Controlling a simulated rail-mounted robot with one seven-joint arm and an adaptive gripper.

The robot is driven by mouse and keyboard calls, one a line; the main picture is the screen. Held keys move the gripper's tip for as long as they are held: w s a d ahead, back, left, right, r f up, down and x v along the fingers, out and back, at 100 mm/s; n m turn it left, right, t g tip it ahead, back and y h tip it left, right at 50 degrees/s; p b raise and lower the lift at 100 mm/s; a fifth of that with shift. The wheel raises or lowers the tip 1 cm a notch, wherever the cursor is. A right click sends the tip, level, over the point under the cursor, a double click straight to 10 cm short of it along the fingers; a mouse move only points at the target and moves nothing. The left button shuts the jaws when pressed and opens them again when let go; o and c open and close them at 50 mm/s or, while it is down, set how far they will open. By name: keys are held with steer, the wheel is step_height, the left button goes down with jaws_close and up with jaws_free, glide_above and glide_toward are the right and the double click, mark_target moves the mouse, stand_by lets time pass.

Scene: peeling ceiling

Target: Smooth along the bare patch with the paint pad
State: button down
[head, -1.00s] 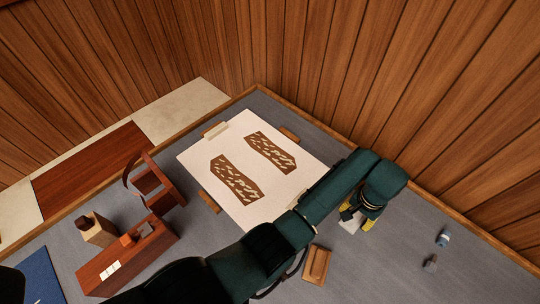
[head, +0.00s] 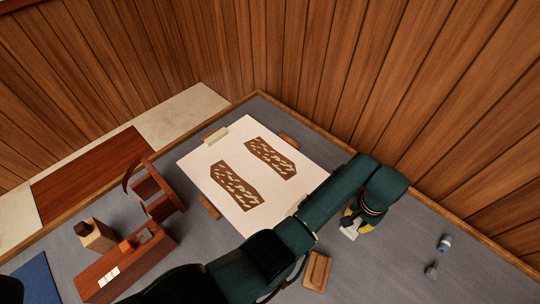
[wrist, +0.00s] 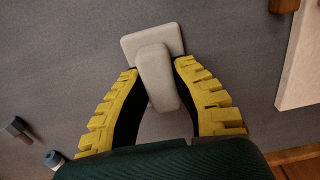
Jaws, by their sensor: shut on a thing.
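The paint pad (wrist: 152,42) is off-white, with a rounded rectangular base and a thick pale handle (wrist: 157,80). My gripper (wrist: 156,82) has its yellow ribbed fingers shut on the handle. In the head view my gripper (head: 361,222) is right of the white panel, with the pad (head: 349,232) under it over the grey table. I cannot tell whether the pad touches the table. The white panel (head: 212,165) bears two brown bare patches with pale flecks, one nearer (head: 236,186) and one farther (head: 270,158). The pad is apart from both.
A wooden block (head: 317,270) lies between my arm and the front edge. A small bottle (head: 445,243) and a grey object (head: 432,270) stand at right. A wooden caddy (head: 155,190), a long reddish box (head: 125,262) and a tan box (head: 97,235) are at left. Plank walls (head: 430,110) rise behind.

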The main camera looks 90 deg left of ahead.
steer(key=shift+r+p, duration=3)
steer(key=shift+p, duration=0.25)
steer(key=shift+f, duration=0.1)
